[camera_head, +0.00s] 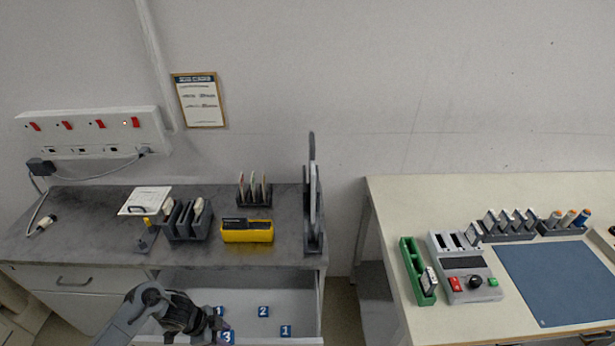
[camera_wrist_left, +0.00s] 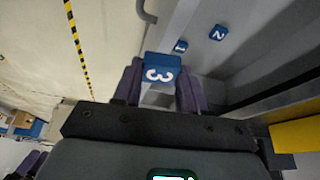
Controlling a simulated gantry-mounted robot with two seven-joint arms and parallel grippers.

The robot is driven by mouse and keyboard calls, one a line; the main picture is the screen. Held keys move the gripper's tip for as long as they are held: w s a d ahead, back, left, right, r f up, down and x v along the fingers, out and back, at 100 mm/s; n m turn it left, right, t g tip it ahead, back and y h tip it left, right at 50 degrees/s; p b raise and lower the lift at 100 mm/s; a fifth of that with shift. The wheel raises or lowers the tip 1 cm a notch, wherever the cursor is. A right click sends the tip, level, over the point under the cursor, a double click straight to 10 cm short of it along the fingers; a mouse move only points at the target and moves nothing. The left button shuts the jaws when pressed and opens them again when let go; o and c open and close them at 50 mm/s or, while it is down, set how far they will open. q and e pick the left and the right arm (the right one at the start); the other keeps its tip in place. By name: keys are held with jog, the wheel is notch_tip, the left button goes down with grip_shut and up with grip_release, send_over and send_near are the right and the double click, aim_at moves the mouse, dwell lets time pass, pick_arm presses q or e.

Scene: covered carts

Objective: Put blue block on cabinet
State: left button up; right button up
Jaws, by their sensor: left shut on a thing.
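My left gripper (camera_head: 222,328) is over the open drawer (camera_head: 190,278) of the cabinet (camera_head: 95,225). It is shut on a blue block marked 3 (camera_head: 228,338). In the left wrist view that block (camera_wrist_left: 161,73) sits between the two purple fingers, its number facing the camera. The cabinet has a dark grey top. My right gripper is not in view.
On the cabinet top stand a dark file holder (camera_head: 187,222), a yellow box (camera_head: 247,232), a card rack (camera_head: 254,190), a clipboard stand (camera_head: 145,203) and a tall dark stand (camera_head: 313,205). The top's left part has free room. A second table (camera_head: 400,205) stands to the right.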

pick_arm(q)
jog(key=w+d+r+n+t+y+b, duration=0.2)
jog(key=w+d+n+b, duration=0.6)
jog(key=w+b, duration=0.2)
jog(key=s+a+f+n+t+y+b, duration=0.1)
jog(key=s+a+f+n+y+b, duration=0.1)
jog(key=s+n+b, duration=0.5)
jog(key=w+p+v, duration=0.2)
jog(key=p+v, duration=1.5)
jog(key=p, duration=0.1)
jog(key=w+d+r+p+v, duration=0.1)
jog(key=w+p+v, duration=0.1)
jog(key=p+v, duration=1.6)
jog(key=shift+r+p, duration=0.3)
jog(key=shift+p, duration=0.5)
